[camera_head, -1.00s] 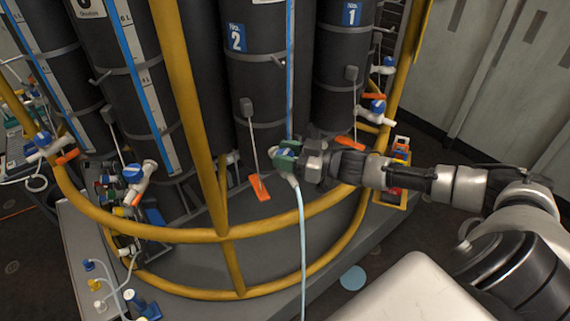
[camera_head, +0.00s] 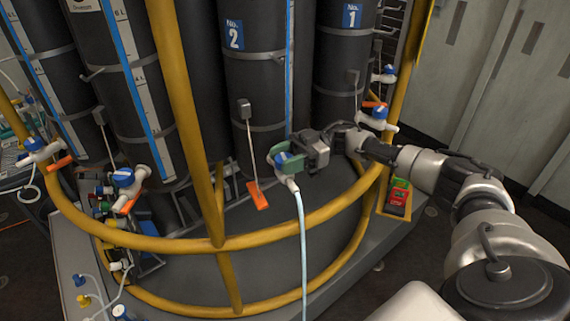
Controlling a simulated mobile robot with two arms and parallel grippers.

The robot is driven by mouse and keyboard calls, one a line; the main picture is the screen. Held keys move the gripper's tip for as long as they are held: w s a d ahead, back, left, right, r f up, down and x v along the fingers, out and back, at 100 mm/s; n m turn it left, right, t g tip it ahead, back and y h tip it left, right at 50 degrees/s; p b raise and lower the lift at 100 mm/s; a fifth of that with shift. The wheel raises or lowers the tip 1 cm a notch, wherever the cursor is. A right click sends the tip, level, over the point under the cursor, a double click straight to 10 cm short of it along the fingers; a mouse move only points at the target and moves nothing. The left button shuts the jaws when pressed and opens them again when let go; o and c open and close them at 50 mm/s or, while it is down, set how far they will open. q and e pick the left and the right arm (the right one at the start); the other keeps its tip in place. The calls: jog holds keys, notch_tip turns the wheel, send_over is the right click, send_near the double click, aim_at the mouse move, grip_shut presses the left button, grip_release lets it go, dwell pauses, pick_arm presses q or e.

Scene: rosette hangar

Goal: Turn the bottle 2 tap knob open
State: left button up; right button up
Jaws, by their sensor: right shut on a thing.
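Bottle 2 (camera_head: 245,90) is a tall dark cylinder with a blue number label, upright behind the yellow rail. Its tap (camera_head: 291,181) is low at its front right, with a pale hose (camera_head: 303,240) hanging from it. The blue tap knob (camera_head: 282,157) shows partly between the green fingertips of my right gripper (camera_head: 288,162). The gripper is shut on the knob, and its fingers hide much of it. The exact angle of the knob is hard to tell. My left gripper is out of view.
Yellow rails (camera_head: 180,110) curve in front of the bottles, with one upright left of bottle 2. Bottle 1 (camera_head: 340,75) stands to the right, its blue-handled tap (camera_head: 375,118) close above my right forearm. Open floor lies at right.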

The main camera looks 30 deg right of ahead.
jog(key=shift+n+g+b, duration=0.3)
jog(key=shift+n+g, duration=0.3)
jog(key=shift+g, duration=0.2)
jog(key=o, duration=0.9)
jog(key=shift+a, duration=0.1)
jog(key=d+b, duration=0.2)
jog(key=d, duration=0.3)
jog(key=d+b, duration=0.2)
jog(key=d, duration=0.3)
jog(key=shift+w+d, duration=0.2)
jog(key=shift+d, duration=0.2)
